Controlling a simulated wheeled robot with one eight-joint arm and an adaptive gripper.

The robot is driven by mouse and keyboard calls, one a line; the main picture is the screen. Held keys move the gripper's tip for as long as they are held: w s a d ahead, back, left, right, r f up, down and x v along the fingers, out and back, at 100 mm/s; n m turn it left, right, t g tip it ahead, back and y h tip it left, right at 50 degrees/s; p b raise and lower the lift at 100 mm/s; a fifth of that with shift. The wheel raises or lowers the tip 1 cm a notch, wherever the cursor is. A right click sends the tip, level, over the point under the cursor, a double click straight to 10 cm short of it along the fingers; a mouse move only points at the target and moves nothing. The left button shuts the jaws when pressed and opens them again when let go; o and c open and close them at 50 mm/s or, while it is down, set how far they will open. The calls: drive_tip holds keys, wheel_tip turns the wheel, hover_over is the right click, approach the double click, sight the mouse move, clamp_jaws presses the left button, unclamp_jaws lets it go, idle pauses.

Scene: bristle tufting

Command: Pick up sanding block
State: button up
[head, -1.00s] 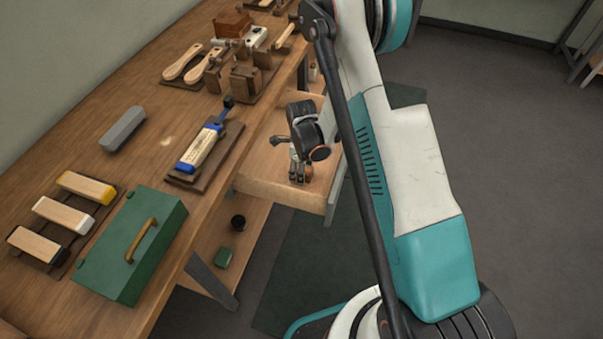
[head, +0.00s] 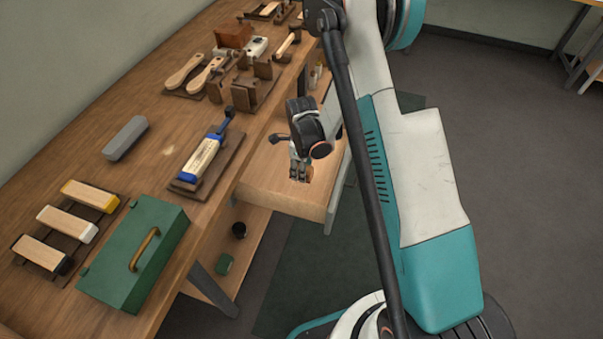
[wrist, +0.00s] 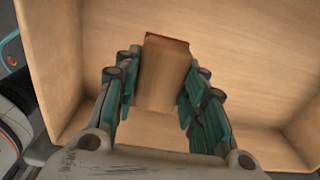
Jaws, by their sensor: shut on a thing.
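The sanding block (wrist: 161,78) is a light brown wooden block with a thin reddish edge at its far end. In the wrist view it sits between the teal-padded fingers of my gripper (wrist: 158,108), which is shut on it. In the head view my gripper (head: 300,174) points down over the open drawer (head: 270,198) under the bench, and the block is mostly hidden there by the fingers. The wrist view shows bare drawer floor (wrist: 240,60) around the block. I cannot tell exactly how far the block is above that floor.
The drawer walls stand close around my gripper. On the workbench (head: 75,150) are a green metal box (head: 125,250), several wood-backed blocks, a grey block (head: 125,138), a clamped brush piece (head: 200,160) and wooden handles (head: 185,70).

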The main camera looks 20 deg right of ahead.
wheel_tip(320, 180, up, 15)
drive_tip(key=p, duration=0.4)
drive_tip(key=shift+r+p, duration=0.15)
drive_tip(key=shift+p, duration=0.15)
drive_tip(key=o, duration=0.6)
drive_tip(key=c, duration=0.4)
drive_tip(key=shift+o, duration=0.2)
